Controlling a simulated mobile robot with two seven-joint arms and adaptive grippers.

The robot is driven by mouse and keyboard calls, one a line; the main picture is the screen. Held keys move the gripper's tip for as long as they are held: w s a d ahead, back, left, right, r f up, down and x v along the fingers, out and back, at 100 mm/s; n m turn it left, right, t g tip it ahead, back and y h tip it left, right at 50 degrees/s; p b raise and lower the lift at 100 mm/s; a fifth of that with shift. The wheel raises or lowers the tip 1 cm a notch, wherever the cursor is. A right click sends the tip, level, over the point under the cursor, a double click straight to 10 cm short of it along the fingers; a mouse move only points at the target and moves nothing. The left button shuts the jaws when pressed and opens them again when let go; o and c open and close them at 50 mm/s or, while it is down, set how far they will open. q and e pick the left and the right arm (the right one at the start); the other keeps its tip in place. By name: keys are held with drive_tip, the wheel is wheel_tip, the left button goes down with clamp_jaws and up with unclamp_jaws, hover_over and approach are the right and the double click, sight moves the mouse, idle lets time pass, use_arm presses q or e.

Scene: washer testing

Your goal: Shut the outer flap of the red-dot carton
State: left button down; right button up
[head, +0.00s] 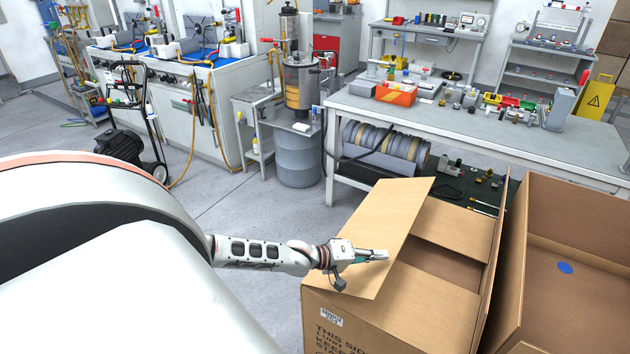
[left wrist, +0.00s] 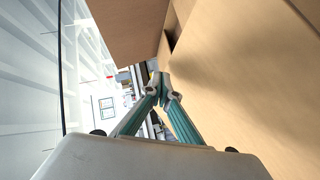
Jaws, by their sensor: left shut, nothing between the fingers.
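A brown carton (head: 325,310) with printed text and a white label stands at the front centre; no red dot shows on it. Its left outer flap (head: 400,213) stands partly raised and tilted over the carton's left part. A gap in the top (head: 440,263) shows beside that flap. My left gripper (head: 386,255) is shut and empty, on the near left side of the raised flap. In the left wrist view its fingertips (left wrist: 165,88) are together, close beside cardboard (left wrist: 240,80); I cannot tell whether they touch it. My right gripper is out of view.
An open carton with a blue dot (head: 565,268) stands close on the right, with upright flaps between the two. A grey workbench (head: 450,122) with parts stands behind. Open floor (head: 225,195) lies to the left of the carton.

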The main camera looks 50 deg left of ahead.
sight(385, 288)
use_arm(q)
drive_tip(key=shift+m+g+y, duration=0.4)
drive_tip(key=shift+m+y, duration=0.1)
drive_tip(key=d+f+b, duration=0.1)
drive_tip(key=f, duration=0.2)
drive_tip(key=d+f, duration=0.1)
drive_tip(key=f, duration=0.1)
drive_tip(key=w+d+f+b, duration=0.1)
drive_tip(key=f, duration=0.2)
drive_tip(key=shift+d+f+b, duration=0.3)
drive_tip(key=shift+f, duration=0.05)
drive_tip(key=shift+d+f+b, duration=0.2)
drive_tip(key=shift+f+b, duration=0.3)
drive_tip(key=shift+f, duration=0.45)
